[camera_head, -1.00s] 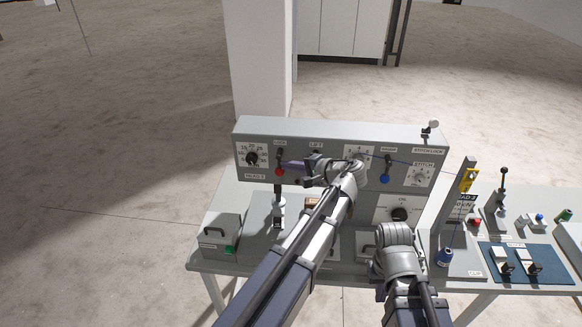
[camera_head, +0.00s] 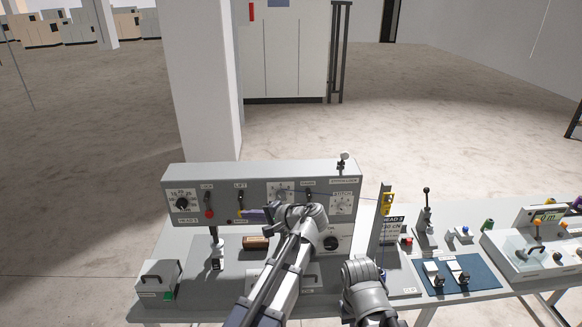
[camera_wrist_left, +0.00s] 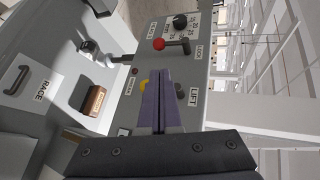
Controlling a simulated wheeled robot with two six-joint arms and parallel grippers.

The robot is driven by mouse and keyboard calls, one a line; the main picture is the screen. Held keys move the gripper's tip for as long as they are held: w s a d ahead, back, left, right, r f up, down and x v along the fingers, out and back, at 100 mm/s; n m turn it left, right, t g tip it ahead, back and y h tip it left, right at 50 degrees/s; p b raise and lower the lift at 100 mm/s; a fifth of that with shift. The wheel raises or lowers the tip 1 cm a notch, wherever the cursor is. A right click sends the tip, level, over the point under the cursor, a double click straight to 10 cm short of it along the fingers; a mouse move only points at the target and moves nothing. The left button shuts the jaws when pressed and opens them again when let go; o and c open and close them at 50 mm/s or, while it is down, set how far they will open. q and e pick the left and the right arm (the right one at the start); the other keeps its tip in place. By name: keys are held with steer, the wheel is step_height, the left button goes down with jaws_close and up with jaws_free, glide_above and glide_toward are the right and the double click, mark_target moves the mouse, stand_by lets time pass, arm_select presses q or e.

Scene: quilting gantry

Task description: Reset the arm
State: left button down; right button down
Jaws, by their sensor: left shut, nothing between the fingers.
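My left gripper (camera_head: 246,213) is in front of the grey panel (camera_head: 262,178), just below the LIFT lever (camera_head: 240,197). Its purple fingers are closed together and empty; they fill the middle of the left wrist view (camera_wrist_left: 160,98). There they overlap the LIFT lever, so I cannot tell whether they touch it.
A wooden block (camera_head: 256,243) and a handled box (camera_head: 158,281) are on the bench. A black dial (camera_head: 182,203) is at the panel's left. On the right are a yellow-marked post (camera_head: 388,205), a blue mat (camera_head: 457,277) and an upright lever (camera_head: 426,204).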

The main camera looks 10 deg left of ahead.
arm_select(q)
steer(key=s+d+f+g+h+b, duration=0.1)
steer(key=s+d+f+h+b, duration=0.3)
steer(key=s+d+f, duration=0.3)
steer(key=s+d+f+g+h+b, duration=0.1)
steer(key=s+d+f+h+b, duration=0.3)
steer(key=f, duration=0.9)
steer(key=s+d+f+g+h+b, duration=0.2)
steer(key=s+d+f+h+b, duration=0.2)
steer(key=s+d+f+b, duration=0.4)
step_height(320, 180, down, 2)
steer(key=s+d, duration=0.2)
steer(key=shift+s+d, duration=0.2)
steer(key=shift+d, duration=0.15)
steer(key=shift+a, duration=0.1)
